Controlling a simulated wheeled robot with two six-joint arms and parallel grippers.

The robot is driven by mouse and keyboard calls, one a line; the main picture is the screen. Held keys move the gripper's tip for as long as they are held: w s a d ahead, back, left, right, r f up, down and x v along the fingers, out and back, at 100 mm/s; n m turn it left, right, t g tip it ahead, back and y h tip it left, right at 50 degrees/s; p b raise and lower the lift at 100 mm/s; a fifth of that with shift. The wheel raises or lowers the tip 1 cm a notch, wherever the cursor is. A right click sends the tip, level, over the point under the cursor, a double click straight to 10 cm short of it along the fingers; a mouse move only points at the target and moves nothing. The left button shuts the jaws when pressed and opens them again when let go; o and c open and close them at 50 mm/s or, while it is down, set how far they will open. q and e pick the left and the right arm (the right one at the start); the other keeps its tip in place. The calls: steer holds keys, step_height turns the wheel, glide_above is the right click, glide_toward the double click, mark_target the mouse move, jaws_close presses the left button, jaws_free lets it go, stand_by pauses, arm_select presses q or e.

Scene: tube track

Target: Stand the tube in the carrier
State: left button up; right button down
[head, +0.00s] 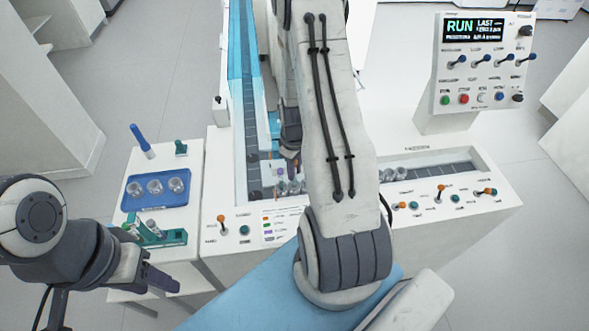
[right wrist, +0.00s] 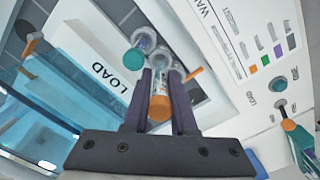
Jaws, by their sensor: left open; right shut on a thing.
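In the right wrist view, my right gripper (right wrist: 163,100) is shut on a tube with an orange cap (right wrist: 160,106). The cap points toward the camera, and the tube's far end is partly hidden. Clear round carriers (right wrist: 146,42) show just beyond it, one beside a teal cap (right wrist: 132,58). I cannot tell whether the held tube is inside a carrier. In the head view, that gripper (head: 294,165) is small and mostly behind my right arm, over the track near several clear carriers (head: 281,188). My left gripper (head: 163,280) is open and empty, in front of the side table.
A blue tray (head: 150,205) with clear carriers sits on the left side table. A control panel (head: 480,75) and small switches (head: 440,190) are at the right.

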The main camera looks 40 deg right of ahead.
steer(key=shift+f, duration=0.35)
steer(key=shift+f+b, duration=0.45)
steer(key=shift+f, duration=0.1)
stand_by(0.5)
steer(key=shift+f+b, duration=0.3)
steer(key=shift+f, duration=0.05)
steer(key=c, duration=0.7)
jaws_free()
steer(key=shift+o, duration=0.2)
steer(key=shift+r, duration=0.1)
